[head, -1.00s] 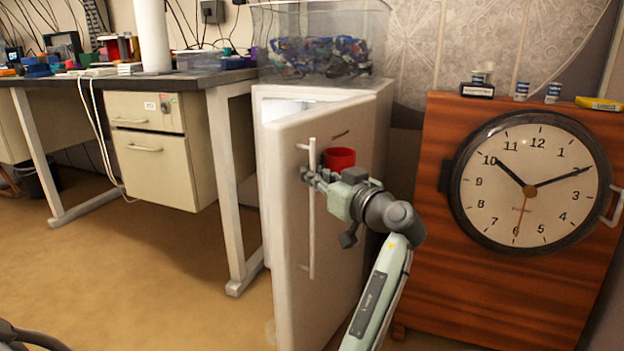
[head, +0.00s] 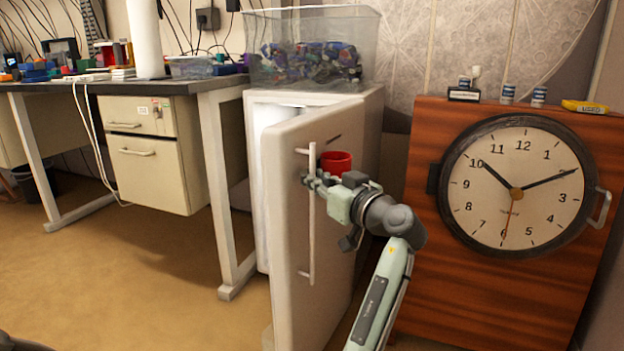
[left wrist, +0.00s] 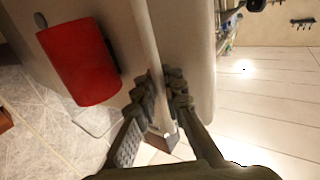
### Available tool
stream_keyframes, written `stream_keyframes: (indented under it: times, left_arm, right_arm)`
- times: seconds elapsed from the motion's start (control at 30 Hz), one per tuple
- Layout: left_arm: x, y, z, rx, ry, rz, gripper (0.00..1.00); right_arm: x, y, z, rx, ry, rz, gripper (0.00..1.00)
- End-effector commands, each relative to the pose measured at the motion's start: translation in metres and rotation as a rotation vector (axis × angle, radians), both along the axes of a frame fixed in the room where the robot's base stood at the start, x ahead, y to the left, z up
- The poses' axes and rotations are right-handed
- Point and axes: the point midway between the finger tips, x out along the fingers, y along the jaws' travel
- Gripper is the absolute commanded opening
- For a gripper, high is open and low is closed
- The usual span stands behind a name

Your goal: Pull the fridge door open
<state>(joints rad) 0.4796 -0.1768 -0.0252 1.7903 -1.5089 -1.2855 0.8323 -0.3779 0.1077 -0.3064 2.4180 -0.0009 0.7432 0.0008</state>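The white fridge door (head: 290,210) stands partly open, hinged on the right, with a pale interior showing in the gap on its left. Its long vertical handle (head: 312,245) is on the door's outer face. My left gripper (head: 313,182) is at the handle's upper part. In the left wrist view, the handle (left wrist: 147,35) runs between the two fingers (left wrist: 162,86), which are closed around it. A red cup-like holder (head: 338,161) is on the door beside the gripper; it also shows in the left wrist view (left wrist: 78,62). My right gripper is not in view.
A clear bin (head: 350,20) of small parts sits on the fridge. A desk (head: 222,180) with drawers (head: 150,165) stands to the left. A wooden cabinet (head: 450,300) with a clock (head: 517,187) stands to the right. The floor left of the door is clear.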

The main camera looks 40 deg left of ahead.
Motion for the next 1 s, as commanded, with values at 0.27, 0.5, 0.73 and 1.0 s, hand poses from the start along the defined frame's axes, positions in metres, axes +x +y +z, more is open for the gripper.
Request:
stream_keyframes:
  times: [0.27, 0.5, 0.73, 1.0]
  left_arm:
    - [0.0, 0.0, 0.005, 0.006, -0.007, -0.001, 0.3]
    - [-0.001, -0.002, 0.002, 0.002, -0.004, -0.001, 0.3]
    - [-0.012, -0.034, 0.002, 0.001, -0.004, -0.004, 0.3]
    - [-0.032, -0.087, 0.002, 0.001, -0.005, -0.004, 0.3]
  right_arm:
    - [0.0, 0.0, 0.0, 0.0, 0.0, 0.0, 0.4]
    - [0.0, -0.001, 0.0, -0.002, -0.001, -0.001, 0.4]
    - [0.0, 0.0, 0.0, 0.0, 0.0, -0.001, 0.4]
    - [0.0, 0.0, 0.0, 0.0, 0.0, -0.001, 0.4]
